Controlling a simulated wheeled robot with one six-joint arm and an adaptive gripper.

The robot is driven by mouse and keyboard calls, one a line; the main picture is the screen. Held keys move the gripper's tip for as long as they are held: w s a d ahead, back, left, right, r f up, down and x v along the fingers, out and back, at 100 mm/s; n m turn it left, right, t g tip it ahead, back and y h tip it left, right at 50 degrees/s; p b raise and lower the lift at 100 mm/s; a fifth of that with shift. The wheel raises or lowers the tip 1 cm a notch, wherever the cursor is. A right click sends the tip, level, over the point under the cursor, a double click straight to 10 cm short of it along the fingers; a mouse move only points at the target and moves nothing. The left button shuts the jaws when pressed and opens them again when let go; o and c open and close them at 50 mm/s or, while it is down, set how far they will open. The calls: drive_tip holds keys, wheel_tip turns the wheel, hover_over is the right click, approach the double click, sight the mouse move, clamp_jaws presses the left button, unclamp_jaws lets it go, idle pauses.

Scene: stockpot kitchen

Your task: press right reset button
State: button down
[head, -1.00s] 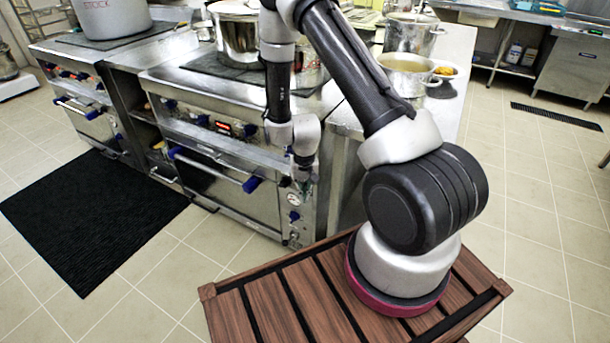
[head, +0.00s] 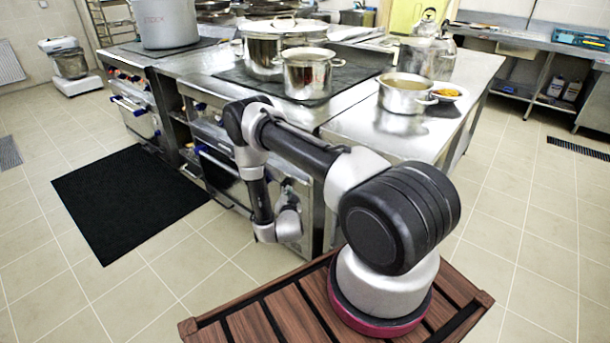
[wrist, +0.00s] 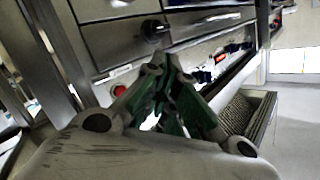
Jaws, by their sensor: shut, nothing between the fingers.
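In the wrist view a small red round button (wrist: 119,90) sits on the metal front of the range, just left of my gripper. I cannot tell for certain that it is the right reset button. My gripper (wrist: 163,68) is shut and empty, its greenish fingers together in front of the metal front. The fingertips look apart from the red button, but the depth is hard to judge. In the head view my arm reaches down beside the right end of the range (head: 222,165), and my wrist hides most of the gripper and the controls there.
A black knob (wrist: 155,30) is above the fingers in the wrist view. Pots (head: 308,72) stand on the range top. A pan of soup (head: 405,93) stands on the right counter (head: 365,135). A black mat (head: 125,200) lies on the clear floor.

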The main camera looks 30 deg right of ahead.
drive_tip(key=shift+w+r+m+t, duration=0.2)
drive_tip(key=shift+r+m+t, duration=0.1)
drive_tip(key=shift+r, duration=0.55)
drive_tip(key=w+d, duration=0.3)
drive_tip(key=d, duration=0.5)
drive_tip(key=shift+d, duration=0.15)
idle(0.9)
drive_tip(key=shift+d, duration=0.15)
drive_tip(key=shift+w+d, duration=0.1)
drive_tip(key=shift+d, duration=0.15)
